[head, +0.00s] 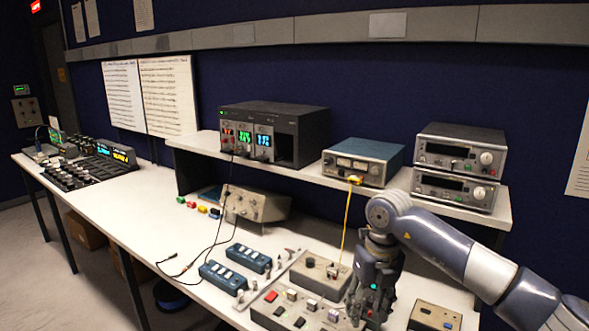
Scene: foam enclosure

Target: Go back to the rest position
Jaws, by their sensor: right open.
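My right gripper (369,309) hangs low at the end of my right arm, which comes in from the right edge. It points down over the right part of the grey control panel (263,317) on the bench, and it is open. I see nothing held between its fingers, though they are dark and small in the picture. I cannot tell whether the fingertips touch the panel. The gripper hides part of the panel. My left gripper is not in view.
The white bench (150,225) carries blue switch boxes (223,277), a small beige box (434,317) and a sloped meter box (255,204). A raised shelf (300,178) holds instruments. A yellow cable (347,222) hangs beside my arm. The bench's left-middle is mostly clear.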

